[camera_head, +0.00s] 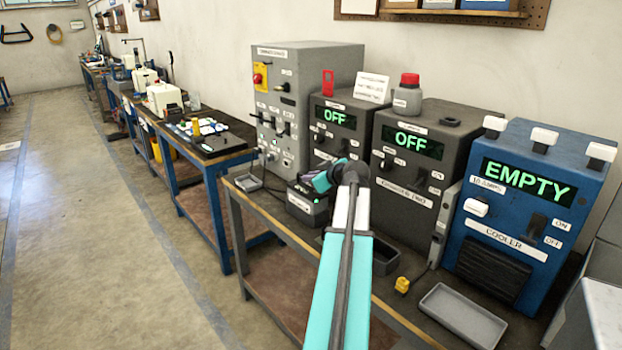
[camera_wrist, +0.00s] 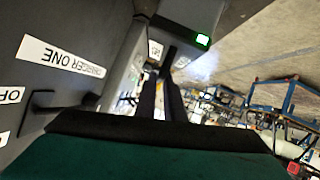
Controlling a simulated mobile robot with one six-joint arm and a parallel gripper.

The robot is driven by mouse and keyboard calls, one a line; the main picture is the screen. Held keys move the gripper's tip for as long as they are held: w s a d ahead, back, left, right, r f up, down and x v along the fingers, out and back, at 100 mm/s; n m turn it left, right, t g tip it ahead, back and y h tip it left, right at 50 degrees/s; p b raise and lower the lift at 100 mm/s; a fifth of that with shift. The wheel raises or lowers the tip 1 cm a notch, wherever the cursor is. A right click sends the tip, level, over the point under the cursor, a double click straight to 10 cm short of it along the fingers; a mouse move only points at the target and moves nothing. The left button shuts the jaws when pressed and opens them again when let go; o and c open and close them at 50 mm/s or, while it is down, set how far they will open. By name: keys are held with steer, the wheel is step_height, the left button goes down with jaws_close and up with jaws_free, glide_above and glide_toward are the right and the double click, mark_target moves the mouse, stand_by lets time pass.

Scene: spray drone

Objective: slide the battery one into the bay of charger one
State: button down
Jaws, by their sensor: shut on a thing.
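Charger one (camera_head: 327,142) is the dark grey box with a green OFF display. Its nameplate (camera_wrist: 60,56) shows upside down at left in the wrist view. My gripper (camera_head: 316,183) reaches in front of charger one. Its dark fingers (camera_wrist: 161,85) are shut on battery one (camera_head: 306,206), a dark block with a white label and a green light. The battery is at the top of the wrist view (camera_wrist: 180,30), with its lit end to the right. It is low in front of charger one. The bay is mostly hidden by battery and arm, so I cannot tell how far in the battery sits.
Charger two (camera_head: 405,178), reading OFF, stands right of charger one. A blue cooler (camera_head: 517,235) reading EMPTY is further right. A grey cabinet (camera_head: 290,75) stands to the left. An empty grey tray (camera_head: 462,316) and a yellow plug (camera_head: 402,285) lie near the bench's front edge.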

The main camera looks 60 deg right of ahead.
steer(key=shift+f+b, duration=0.1)
steer(key=shift+b, duration=0.2)
steer(key=c, duration=1.8)
jaws_free()
steer(key=shift+o, duration=0.2)
steer(key=shift+f, duration=0.3)
steer(key=b+v, duration=0.1)
steer(key=v, duration=1.3)
steer(key=shift+r, duration=0.25)
steer(key=shift+w, duration=0.1)
